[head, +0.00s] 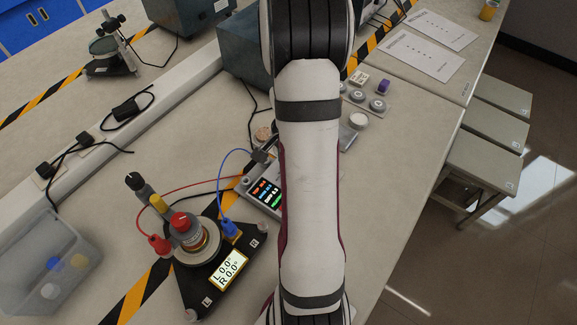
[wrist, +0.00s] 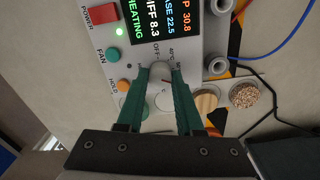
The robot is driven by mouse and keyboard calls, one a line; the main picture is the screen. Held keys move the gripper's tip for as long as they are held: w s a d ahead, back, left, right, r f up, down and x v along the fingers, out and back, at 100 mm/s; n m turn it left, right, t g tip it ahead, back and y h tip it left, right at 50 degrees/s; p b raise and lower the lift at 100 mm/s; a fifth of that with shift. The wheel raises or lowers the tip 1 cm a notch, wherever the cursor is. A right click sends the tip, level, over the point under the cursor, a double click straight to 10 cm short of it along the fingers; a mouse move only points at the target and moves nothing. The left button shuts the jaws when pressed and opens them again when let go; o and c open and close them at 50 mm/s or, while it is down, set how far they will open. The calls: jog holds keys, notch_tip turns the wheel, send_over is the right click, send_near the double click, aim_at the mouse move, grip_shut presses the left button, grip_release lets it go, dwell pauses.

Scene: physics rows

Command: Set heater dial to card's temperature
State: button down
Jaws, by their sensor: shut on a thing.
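The heater's control panel (wrist: 146,45) fills the upper middle of the wrist view. Its screen (wrist: 160,20) reads HEATING, DIFF 8.3 and BASE 22.5, with a partly cut-off value of 30.8. The grey dial (wrist: 159,70) is below the screen, near printed OFF and 40°C marks. My gripper (wrist: 160,78) has its two green fingers shut on the dial, one on each side. The dial's pointer is too small to read. In the head view the heater's screen (head: 267,192) shows left of my arm, which hides my gripper. I cannot make out a temperature card.
A red POWER switch (wrist: 103,14), a green FAN button (wrist: 113,55) and an orange HOLD button (wrist: 123,86) line the panel's left side. Printed sheets (head: 415,55) lie at upper right.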

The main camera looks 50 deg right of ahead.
jog(key=shift+m, duration=2)
jog(key=c, duration=0.5)
grip_release()
jog(key=shift+c, duration=0.2)
notch_tip(320, 180, up, 16)
